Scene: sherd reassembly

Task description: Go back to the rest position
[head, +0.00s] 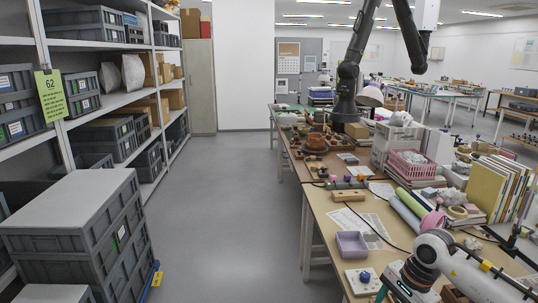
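Neither of my grippers is clearly in view in the head view. A white and dark jointed arm (437,255) reaches over the front of the right-hand table, and I cannot tell whether it is mine. No gripper fingers show on it. A black jointed arm (347,75) stands upright farther back over the same tables. Brown pottery (315,143) sits on the table in the middle distance. I cannot make out single sherds at this distance.
Grey floor (240,200) runs clear down the middle. Shelves with grey bins (105,130) line the left, and stacked grey crates (80,225) stand at the front left. On the right table (330,215) are a purple tray (353,245), a pink basket (408,164) and books (492,187).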

